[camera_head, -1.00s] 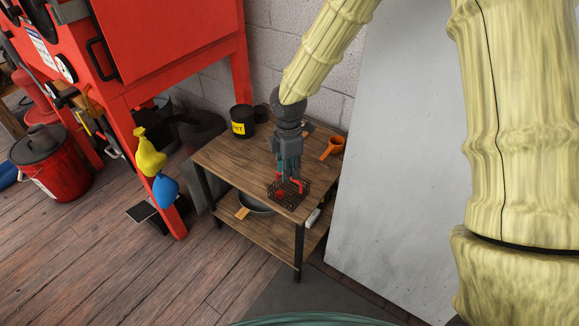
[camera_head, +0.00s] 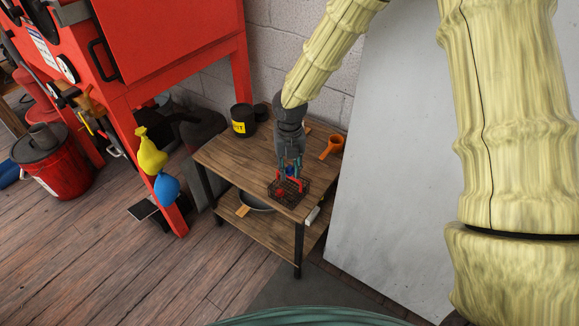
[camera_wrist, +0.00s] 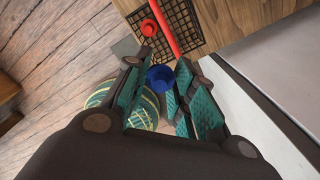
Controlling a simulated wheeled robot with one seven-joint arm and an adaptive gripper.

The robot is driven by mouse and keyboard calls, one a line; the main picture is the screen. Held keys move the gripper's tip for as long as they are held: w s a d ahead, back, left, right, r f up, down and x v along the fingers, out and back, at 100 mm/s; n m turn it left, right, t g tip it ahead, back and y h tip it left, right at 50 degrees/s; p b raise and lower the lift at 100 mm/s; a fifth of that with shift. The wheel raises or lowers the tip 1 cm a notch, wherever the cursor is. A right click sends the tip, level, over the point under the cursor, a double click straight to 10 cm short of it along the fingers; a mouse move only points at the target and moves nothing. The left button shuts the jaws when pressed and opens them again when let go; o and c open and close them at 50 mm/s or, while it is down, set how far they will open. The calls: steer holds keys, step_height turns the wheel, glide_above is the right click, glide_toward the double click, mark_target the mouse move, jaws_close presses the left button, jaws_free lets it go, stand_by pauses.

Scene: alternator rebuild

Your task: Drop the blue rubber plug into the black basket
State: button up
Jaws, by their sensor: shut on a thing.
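The blue rubber plug (camera_wrist: 160,78) is between my gripper's fingertips in the wrist view. My gripper (camera_head: 289,168) is shut on it and holds it just above the near side of the black basket. The black wire-mesh basket (camera_wrist: 186,42) shows beyond the plug in the wrist view, and at the front corner of the wooden table in the head view (camera_head: 300,193). A red round piece (camera_wrist: 149,27) and a long red bar lie in or over the basket. In the head view the plug is small and partly hidden by the fingers.
The wooden table (camera_head: 225,158) carries a black can with a yellow label (camera_head: 243,120) and an orange cup (camera_head: 332,146). A bowl (camera_head: 256,201) sits on the lower shelf. A grey panel (camera_head: 395,170) stands close on the right. The table's middle left is clear.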

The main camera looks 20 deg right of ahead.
mark_target(290, 170)
steer(key=shift+f, duration=0.1)
steer(key=shift+f, duration=0.1)
steer(key=shift+f+b, duration=1.55)
steer(key=shift+b, duration=0.8)
steer(key=shift+r+p, duration=0.2)
steer(key=shift+p, duration=0.3)
steer(key=shift+f, duration=0.1)
steer(key=shift+f, duration=0.1)
steer(key=o, duration=0.8)
